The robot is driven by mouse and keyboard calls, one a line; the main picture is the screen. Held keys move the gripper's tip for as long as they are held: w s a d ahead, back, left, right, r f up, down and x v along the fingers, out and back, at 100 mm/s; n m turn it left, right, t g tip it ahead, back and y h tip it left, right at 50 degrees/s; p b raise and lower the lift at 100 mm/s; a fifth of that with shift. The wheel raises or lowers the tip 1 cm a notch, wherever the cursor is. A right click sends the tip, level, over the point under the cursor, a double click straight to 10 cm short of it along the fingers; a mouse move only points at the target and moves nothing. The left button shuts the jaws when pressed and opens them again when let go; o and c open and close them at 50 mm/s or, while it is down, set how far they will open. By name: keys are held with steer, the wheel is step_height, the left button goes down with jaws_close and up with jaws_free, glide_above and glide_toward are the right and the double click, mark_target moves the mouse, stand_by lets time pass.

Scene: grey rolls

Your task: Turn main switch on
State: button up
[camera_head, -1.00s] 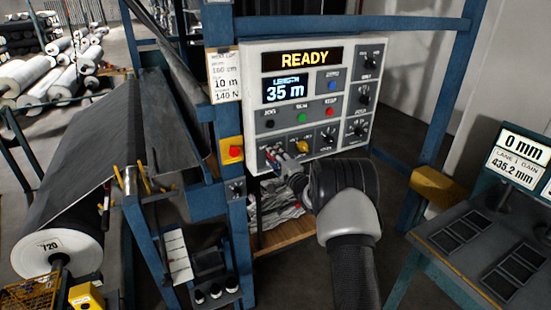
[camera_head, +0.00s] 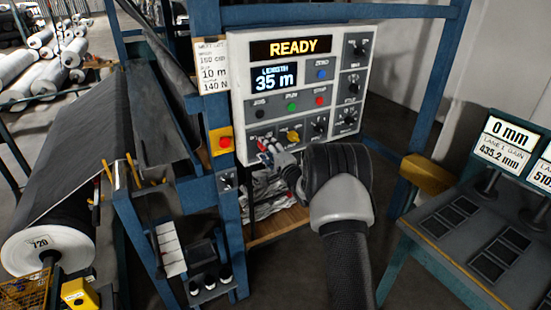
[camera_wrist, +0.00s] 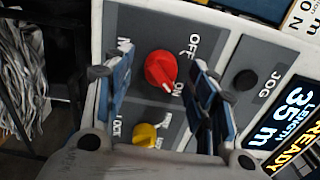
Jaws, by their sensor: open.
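The main switch is a red round knob (camera_wrist: 160,69) on a grey plate of the panel, seen in the wrist view. The words OFF and ON stand beside it, and a white mark on its lower edge lies near ON. My gripper (camera_wrist: 160,78) is open, with one blue-padded finger on each side of the red knob. I cannot tell whether the fingers touch it. In the head view my gripper (camera_head: 268,152) is at the lower left of the white control panel (camera_head: 237,75) and mostly hides the switch there.
A yellow knob (camera_wrist: 146,134) sits close to the red one, and a black JOG button (camera_wrist: 245,80) lies right of the fingers. A red stop button on a yellow box (camera_head: 224,142) is left of the panel. Blue frame posts (camera_head: 426,110) flank the panel.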

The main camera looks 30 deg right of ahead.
steer(key=s, duration=1)
steer(key=shift+s+d, duration=0.15)
steer(key=shift+s, duration=0.2)
steer(key=shift+r, duration=0.1)
steer(key=s+a+r+n+g+h+b, duration=0.25)
steer(key=s+a+r+n+g, duration=0.45)
steer(key=s+a+r, duration=0.4)
steer(key=s+a+f+n+g, duration=0.2)
steer(key=s+a+n, duration=0.1)
steer(key=s, duration=0.7)
steer(key=s+a+f+n+g+y+b, duration=0.1)
steer(key=s+a+n, duration=0.3)
steer(key=s, duration=0.7)
steer(key=s+a+f+n+g+y, duration=0.1)
steer(key=s+a+f+n+g, duration=0.1)
steer(key=s, duration=0.8)
steer(key=a+n+g, duration=0.1)
steer(key=a, duration=0.1)
steer(key=shift+s+a+f+n+b, duration=0.15)
steer(key=shift+a+f+n+b, duration=0.15)
steer(key=shift+f+n+b, duration=0.1)
